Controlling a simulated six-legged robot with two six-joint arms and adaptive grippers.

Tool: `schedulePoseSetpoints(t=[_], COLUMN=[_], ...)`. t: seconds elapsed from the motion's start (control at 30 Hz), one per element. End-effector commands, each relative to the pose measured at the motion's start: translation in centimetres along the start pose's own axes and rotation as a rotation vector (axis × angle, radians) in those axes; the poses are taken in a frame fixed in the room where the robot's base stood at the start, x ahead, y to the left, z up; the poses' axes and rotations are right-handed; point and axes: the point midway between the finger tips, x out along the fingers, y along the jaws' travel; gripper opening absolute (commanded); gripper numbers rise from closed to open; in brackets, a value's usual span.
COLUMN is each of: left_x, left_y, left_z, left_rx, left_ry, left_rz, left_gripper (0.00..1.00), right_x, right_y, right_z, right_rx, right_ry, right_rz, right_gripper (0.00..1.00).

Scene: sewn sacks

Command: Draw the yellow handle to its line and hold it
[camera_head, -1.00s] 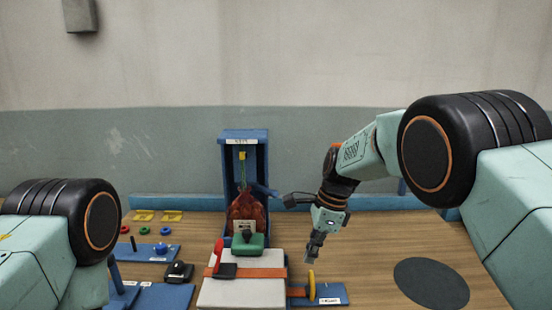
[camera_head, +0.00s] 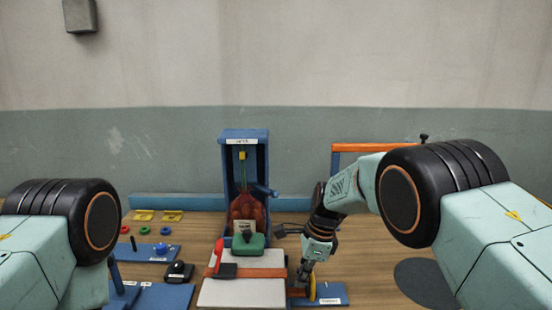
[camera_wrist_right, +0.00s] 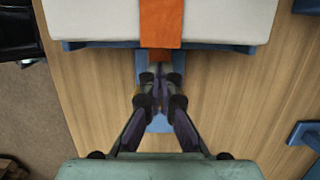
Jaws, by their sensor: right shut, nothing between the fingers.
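The yellow handle (camera_head: 312,287) stands upright on a small blue plate (camera_head: 334,293) at the right of the white pad (camera_head: 225,293). An orange strap (camera_head: 262,273) runs across the pad toward the handle, and it also shows in the right wrist view (camera_wrist_right: 160,22). My right gripper (camera_head: 302,283) is low, shut and empty, close at the left of the handle; whether they touch I cannot tell. Its fingers (camera_wrist_right: 161,75) are together over the strap's end in the right wrist view, hiding what lies below. I cannot make out the line. My left gripper is out of view.
A blue stand (camera_head: 259,165) holding a red sack (camera_head: 248,212) rises behind the pad. A green block (camera_head: 247,243) and a red-handled tool (camera_head: 219,257) rest on the pad. Blue plates with small parts lie left. An orange-topped frame (camera_head: 372,147) stands behind my right arm.

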Motion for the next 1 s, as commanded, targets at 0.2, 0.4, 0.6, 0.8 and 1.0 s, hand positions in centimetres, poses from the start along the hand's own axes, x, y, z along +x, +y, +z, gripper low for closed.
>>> schedulePoseSetpoints(t=[0.2,0.4,0.6,0.8,1.0], left_x=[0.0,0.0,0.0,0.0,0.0], left_y=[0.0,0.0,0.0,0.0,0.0], left_z=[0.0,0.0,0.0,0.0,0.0], left_rx=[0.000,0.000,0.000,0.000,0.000], left_ry=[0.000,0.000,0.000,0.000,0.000], left_rz=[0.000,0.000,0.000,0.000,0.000], left_gripper=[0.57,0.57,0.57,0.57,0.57], right_x=[0.0,-0.1,-0.2,-0.2,-0.3], right_y=[0.0,0.0,0.0,0.0,0.0], right_z=[-0.1,-0.4,-0.7,-0.9,-1.0], right_rx=[0.000,0.000,0.001,0.001,0.001], right_ry=[0.000,0.000,0.000,0.000,0.001], right_rz=[0.000,0.001,0.001,0.000,0.000], right_gripper=[0.00,0.00,0.00,0.00,0.00])
